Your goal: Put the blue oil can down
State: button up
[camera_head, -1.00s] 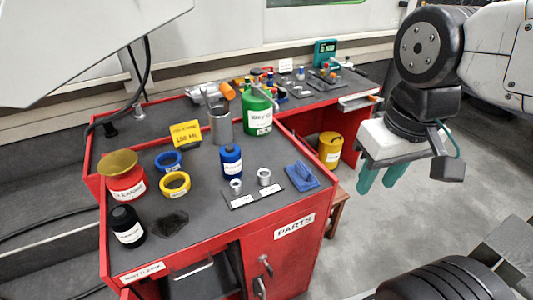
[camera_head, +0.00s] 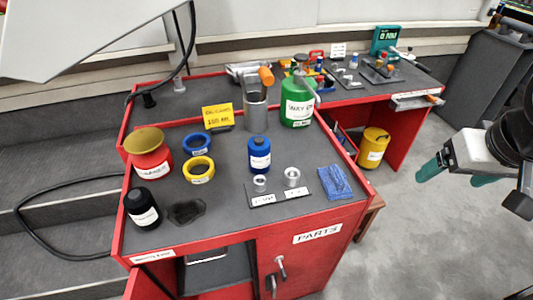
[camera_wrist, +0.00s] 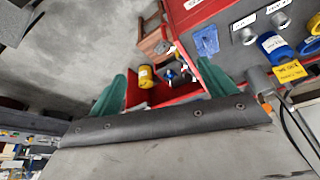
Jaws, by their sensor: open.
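The blue oil can (camera_head: 259,155) stands upright on the dark top of the red cart (camera_head: 310,213), behind the small plate with two metal rings. It also shows in the wrist view (camera_wrist: 270,43), near the right edge. My gripper (camera_head: 455,172) is at the right of the head view, out over the floor and well apart from the can. Its green fingers are spread and empty; they also show in the wrist view (camera_wrist: 160,85). The blue ring (camera_head: 196,145) and yellow ring (camera_head: 198,170) lie to the left of the can.
A red can (camera_head: 150,160), a black bottle (camera_head: 142,207), a metal cylinder (camera_head: 255,110), a green can (camera_head: 297,102) and a blue cloth (camera_head: 335,183) are on the cart. A yellow can (camera_head: 372,148) stands at the right. Grey floor is open there.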

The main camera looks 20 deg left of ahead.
jog(key=w+a+f+n+t+y, duration=0.2)
jog(key=w+a+f, duration=0.2)
jog(key=w+a, duration=0.45)
jog(key=n+t+y, duration=0.4)
jog(key=n+y, duration=0.1)
jog(key=y, duration=0.2)
send_near(259, 146)
jog(key=w+a+f, duration=0.1)
jog(key=w+f, duration=0.1)
jog(key=f, duration=0.1)
jog(key=shift+w+a, duration=0.3)
jog(key=shift+a, duration=0.4)
jog(key=x, duration=0.7)
jog(key=shift+w+r, duration=0.15)
jog(key=shift+w, duration=0.25)
jog(key=shift+r, duration=0.1)
jog(key=c, duration=1.4)
